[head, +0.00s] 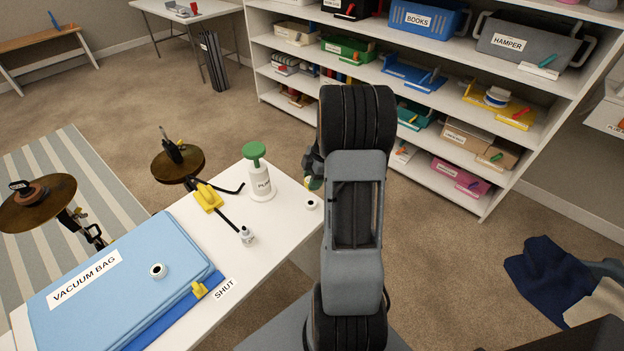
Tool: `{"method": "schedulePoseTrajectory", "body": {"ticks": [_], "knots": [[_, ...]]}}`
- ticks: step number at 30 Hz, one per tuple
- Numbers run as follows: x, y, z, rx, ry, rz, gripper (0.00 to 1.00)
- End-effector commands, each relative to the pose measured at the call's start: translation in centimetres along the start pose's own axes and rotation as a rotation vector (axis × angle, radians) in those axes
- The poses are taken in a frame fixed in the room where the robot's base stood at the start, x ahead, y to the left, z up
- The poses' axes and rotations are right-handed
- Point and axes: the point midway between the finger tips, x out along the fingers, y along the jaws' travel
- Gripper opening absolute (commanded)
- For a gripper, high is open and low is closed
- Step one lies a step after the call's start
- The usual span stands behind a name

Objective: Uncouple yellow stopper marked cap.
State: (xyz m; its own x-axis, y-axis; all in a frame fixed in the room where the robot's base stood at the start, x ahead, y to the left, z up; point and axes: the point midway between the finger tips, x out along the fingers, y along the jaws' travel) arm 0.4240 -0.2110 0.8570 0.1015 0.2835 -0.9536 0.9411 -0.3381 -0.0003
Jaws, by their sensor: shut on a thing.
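My gripper (313,168) shows only in part, at the left edge of my arm, over the right end of the white table. It is shut on a small yellow-green piece (314,184), which may be the yellow stopper; its marking cannot be read. My arm hides most of the jaws and part of the piece. A white ring with a dark hole (311,204) lies on the table just below it in the picture. The blue vacuum bag (130,285) lies at the left, with a similar round white valve (157,270) on top.
A white pump with a green knob (262,180) stands left of my gripper. A black hose with a yellow holder (208,197) ends at a small white fitting (247,236). A yellow slider (199,290) sits by the SHUT label (225,289). Cymbals stand behind; shelves (440,110) fill the back right.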

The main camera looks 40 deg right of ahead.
Motion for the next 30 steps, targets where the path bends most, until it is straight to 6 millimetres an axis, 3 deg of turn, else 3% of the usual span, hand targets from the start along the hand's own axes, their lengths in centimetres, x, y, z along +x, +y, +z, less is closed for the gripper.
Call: {"method": "schedulePoseTrajectory", "body": {"ticks": [15,30], "knots": [[4.4,0.0,1.4,0.000,0.000,0.000,0.12],[4.6,0.0,1.4,0.000,0.000,0.000,0.12]]}}
